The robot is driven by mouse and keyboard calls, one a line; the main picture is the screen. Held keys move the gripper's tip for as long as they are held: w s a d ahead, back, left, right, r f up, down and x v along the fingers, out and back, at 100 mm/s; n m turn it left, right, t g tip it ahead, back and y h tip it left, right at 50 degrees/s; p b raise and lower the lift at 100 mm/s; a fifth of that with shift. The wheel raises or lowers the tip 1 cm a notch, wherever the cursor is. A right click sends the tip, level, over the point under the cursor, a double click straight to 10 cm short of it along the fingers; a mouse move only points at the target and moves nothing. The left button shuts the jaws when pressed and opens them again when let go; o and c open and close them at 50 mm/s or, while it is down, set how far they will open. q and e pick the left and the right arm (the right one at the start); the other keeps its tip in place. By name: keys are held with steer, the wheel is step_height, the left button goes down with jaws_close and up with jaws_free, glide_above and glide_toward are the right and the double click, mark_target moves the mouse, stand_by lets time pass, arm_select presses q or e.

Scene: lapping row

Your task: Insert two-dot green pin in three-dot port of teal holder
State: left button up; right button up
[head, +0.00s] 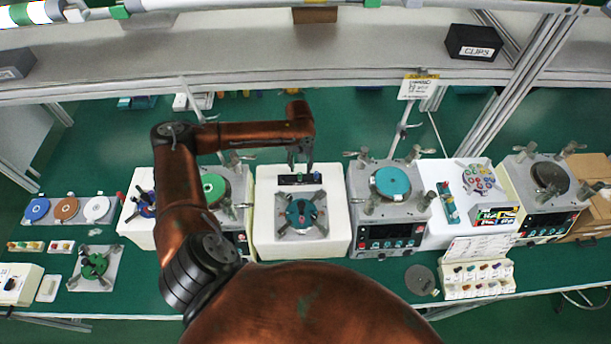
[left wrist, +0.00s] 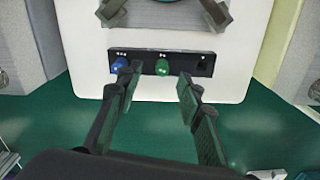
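A green pin (left wrist: 162,67) stands in the middle slot of a black rack (left wrist: 182,57), below what look like two white dots. A blue pin (left wrist: 117,65) stands in the left slot, below what look like three dots. My left gripper (left wrist: 156,84) is open and empty, its fingers spread to either side of the green pin and apart from it. In the head view the left gripper (head: 300,160) is just behind the rack (head: 292,180). The teal holder (head: 301,214) sits in front of the rack; its port dots are too small to read. My right gripper is out of view.
The rack and holder stand on a white block (head: 270,238). Machines with a green disc (head: 213,187) and a teal disc (head: 392,182) flank it. Another green clamp fixture (head: 94,266) lies at the far left. A shelf (head: 300,70) spans the back.

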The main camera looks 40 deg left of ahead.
mark_target(300, 174)
arm_select(q)
steer(key=f, duration=0.1)
steer(key=f+p, duration=0.1)
steer(key=f, duration=0.3)
steer(key=shift+w+a, duration=0.1)
steer(key=shift+a, duration=0.2)
jaws_close()
